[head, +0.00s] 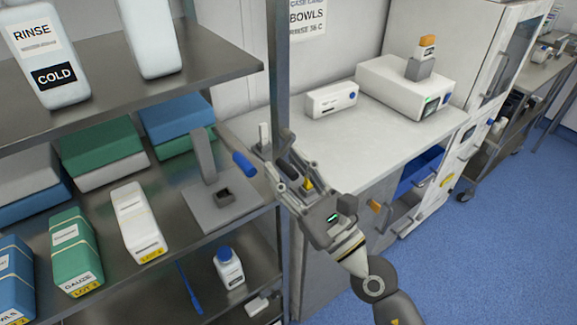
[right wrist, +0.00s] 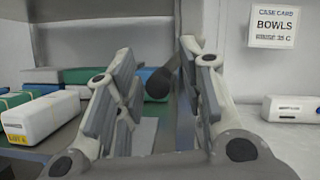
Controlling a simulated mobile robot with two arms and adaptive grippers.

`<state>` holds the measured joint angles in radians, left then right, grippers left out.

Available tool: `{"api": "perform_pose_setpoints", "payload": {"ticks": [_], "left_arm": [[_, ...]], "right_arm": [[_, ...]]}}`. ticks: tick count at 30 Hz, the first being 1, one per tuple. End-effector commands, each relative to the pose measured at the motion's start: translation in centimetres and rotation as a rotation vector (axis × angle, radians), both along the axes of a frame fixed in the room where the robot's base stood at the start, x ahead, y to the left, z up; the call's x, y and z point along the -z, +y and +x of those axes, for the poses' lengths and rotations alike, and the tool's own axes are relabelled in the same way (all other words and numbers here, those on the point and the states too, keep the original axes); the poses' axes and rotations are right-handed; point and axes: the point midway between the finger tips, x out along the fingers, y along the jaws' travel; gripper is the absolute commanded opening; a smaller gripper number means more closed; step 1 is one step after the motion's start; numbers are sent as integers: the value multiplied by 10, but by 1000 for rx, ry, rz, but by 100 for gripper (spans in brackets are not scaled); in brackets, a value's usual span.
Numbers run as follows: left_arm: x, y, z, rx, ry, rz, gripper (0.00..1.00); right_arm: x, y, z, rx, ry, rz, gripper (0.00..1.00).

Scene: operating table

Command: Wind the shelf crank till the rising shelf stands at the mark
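A grey stand (head: 204,156) with an upright post and a flat base plate sits on the middle metal shelf. A blue handle (head: 244,164) sticks out to the right beside the post and looks like the crank's grip. My right gripper (head: 272,158) is just right of the handle, apart from it in the head view, open and pointing at the shelf. In the right wrist view a dark rounded grip (right wrist: 160,84) shows between the spread fingers; contact cannot be told. I cannot make out a height mark or which shelf rises. My left gripper is not in view.
A metal shelf post (head: 281,60) stands close to my right gripper. Boxes (head: 138,222) and white RINSE bottles (head: 42,50) fill the shelves. A white counter (head: 325,140) with devices is at right. A bottle (head: 229,268) stands on the lower shelf.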

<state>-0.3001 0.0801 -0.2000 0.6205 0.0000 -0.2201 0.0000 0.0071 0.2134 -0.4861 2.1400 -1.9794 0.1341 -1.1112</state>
Motion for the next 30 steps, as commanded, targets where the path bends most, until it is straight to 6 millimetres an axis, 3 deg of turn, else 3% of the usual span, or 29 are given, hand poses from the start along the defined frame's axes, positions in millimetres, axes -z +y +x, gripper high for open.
{"api": "perform_pose_setpoints", "payload": {"ticks": [3,11,30], "left_arm": [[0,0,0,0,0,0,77],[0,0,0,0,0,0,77],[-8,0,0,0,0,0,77]], "right_arm": [[0,0,0,0,0,0,34],[0,0,0,1,1,1,1],[-3,2,-2,-1,39,55,0]]}}
